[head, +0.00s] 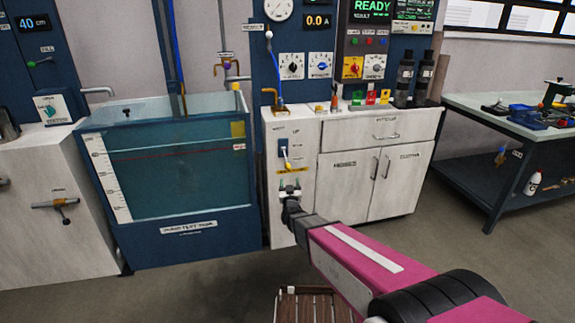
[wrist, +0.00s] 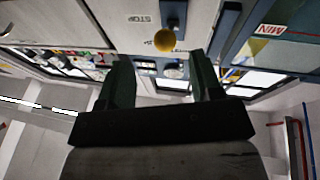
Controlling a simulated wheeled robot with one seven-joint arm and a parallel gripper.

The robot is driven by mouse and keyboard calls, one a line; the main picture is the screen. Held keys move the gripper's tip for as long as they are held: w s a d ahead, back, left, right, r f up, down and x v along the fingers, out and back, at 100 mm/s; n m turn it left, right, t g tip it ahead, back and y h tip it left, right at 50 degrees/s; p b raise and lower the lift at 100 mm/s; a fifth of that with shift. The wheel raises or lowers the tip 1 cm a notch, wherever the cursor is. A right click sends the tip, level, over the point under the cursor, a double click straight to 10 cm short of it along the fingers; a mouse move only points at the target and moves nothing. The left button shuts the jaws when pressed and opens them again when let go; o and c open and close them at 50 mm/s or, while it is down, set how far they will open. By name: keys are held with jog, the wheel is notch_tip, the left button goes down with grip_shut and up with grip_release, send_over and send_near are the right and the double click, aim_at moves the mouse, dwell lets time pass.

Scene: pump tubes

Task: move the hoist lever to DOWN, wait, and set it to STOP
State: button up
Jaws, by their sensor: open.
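The hoist lever (head: 286,156) is on the front of the white cabinet, on a small blue plate (head: 283,146). Its yellow knob (head: 288,166) sits low, just below the plate. In the wrist view the yellow knob (wrist: 164,40) shows beside the plate (wrist: 173,14), with a STOP label (wrist: 140,20) to its left. I cannot tell exactly which mark the lever points to. My gripper (head: 290,186) is open and empty, just below the knob in the head view. In the wrist view the knob is beyond the two fingertips (wrist: 160,65), roughly between them, and appears apart from them.
A glass water tank (head: 180,165) on a blue base stands left of the cabinet. White cabinet doors (head: 368,180) are to the right. A workbench (head: 500,120) stands further right. A wooden slatted thing (head: 300,305) is on the floor below my arm.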

aim_at(288, 167)
jog(key=shift+t+h, duration=0.5)
jog(key=shift+t, duration=0.1)
jog(key=x, duration=1)
jog(key=shift+w+a+r, duration=0.15)
jog(key=shift+a+r, duration=0.3)
grip_shut()
